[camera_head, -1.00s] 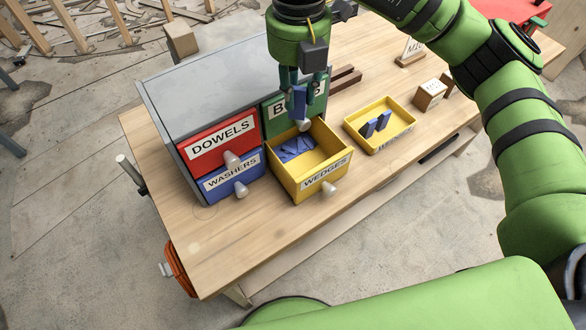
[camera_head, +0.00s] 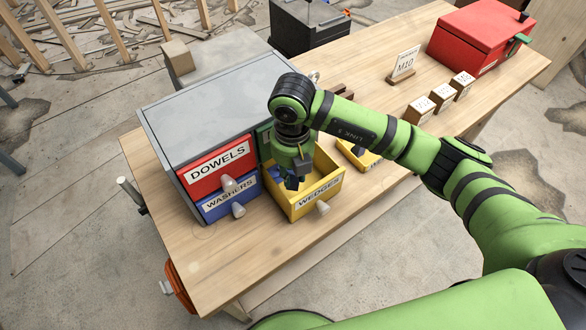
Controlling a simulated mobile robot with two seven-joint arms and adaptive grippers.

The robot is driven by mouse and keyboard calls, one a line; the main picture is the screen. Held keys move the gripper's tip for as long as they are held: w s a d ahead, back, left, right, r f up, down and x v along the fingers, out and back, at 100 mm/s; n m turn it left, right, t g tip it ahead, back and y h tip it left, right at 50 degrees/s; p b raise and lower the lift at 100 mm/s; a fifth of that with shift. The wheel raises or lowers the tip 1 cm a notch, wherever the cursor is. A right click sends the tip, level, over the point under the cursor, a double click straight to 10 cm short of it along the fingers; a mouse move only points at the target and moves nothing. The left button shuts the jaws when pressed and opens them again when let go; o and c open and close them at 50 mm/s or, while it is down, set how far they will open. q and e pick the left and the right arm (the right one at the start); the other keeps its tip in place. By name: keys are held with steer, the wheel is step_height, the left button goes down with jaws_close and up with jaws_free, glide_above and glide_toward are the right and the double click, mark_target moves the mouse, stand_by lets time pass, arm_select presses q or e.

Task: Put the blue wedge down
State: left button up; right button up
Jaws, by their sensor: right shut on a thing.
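My right gripper (camera_head: 291,180) points down into the open yellow drawer (camera_head: 334,191) labelled WEDGES, near its left side. It is shut on the blue wedge (camera_head: 292,184), which is small and dark between the fingers. I cannot tell whether the wedge touches the drawer floor. The gripper and arm hide most of the drawer's inside, so the wedges lying there barely show. My left gripper is not in view.
The grey cabinet (camera_head: 215,97) has a red DOWELS drawer (camera_head: 217,164) and a blue WASHERS drawer (camera_head: 229,199) left of the gripper. My arm partly covers a yellow tray (camera_head: 372,163). Several wooden blocks (camera_head: 442,97), an M10 sign (camera_head: 405,62) and a red toolbox (camera_head: 480,40) stand further right.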

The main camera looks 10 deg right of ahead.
steer(key=shift+f, duration=0.35)
steer(key=shift+f+b, duration=0.55)
steer(key=shift+b, duration=0.05)
steer(key=o, duration=0.6)
steer(key=shift+o, duration=0.2)
